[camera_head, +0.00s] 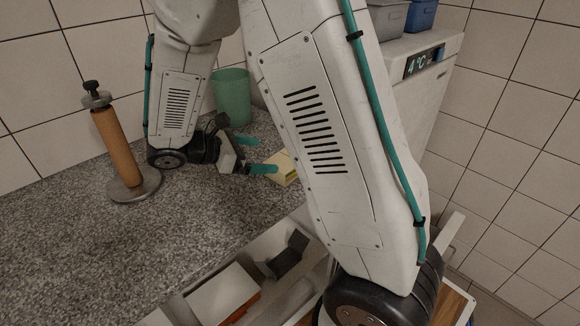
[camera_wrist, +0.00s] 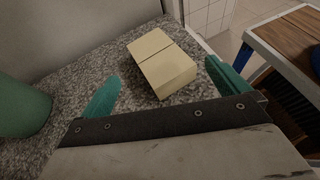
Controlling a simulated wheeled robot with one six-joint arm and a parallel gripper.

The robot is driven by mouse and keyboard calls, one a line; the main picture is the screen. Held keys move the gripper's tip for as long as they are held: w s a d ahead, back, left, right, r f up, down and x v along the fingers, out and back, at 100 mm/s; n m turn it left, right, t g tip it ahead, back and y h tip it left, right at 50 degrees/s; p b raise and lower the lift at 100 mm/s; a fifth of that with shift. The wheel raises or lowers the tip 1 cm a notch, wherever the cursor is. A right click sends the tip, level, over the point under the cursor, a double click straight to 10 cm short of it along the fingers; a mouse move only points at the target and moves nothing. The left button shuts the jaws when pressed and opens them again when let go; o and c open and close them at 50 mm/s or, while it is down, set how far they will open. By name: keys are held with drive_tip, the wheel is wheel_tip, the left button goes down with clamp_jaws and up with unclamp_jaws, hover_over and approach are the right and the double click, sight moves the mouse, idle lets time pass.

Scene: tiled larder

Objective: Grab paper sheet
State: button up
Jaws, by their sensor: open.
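My gripper (camera_head: 268,155) is open over the speckled counter, with teal fingers apart and nothing between them. In the wrist view, a pale yellow block (camera_wrist: 167,72) with a seam across its top lies just beyond and between the fingertips. In the head view this block (camera_head: 286,167) is beside the fingertips, partly hidden by my arm. No single loose paper sheet can be told for sure. A brown roll (camera_head: 116,146), possibly paper, stands upright on a metal holder at the left. A flat white item (camera_head: 221,292) with an orange edge lies in the open compartment below.
A green cup (camera_head: 231,97) stands behind my gripper; it also shows at the left in the wrist view (camera_wrist: 20,108). The counter's left front (camera_head: 60,245) is clear.

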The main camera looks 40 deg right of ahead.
sight(289, 158)
drive_tip(key=shift+w+d+f, duration=0.1)
drive_tip(key=shift+w+f, duration=0.15)
drive_tip(key=shift+f, duration=0.05)
drive_tip(key=shift+d+f+n, duration=0.15)
drive_tip(key=shift+d+n, duration=0.15)
drive_tip(key=shift+d, duration=0.05)
drive_tip(key=x, duration=0.7)
drive_tip(key=shift+s+a, duration=0.1)
drive_tip(key=shift+s, duration=0.1)
drive_tip(key=c, duration=1.2)
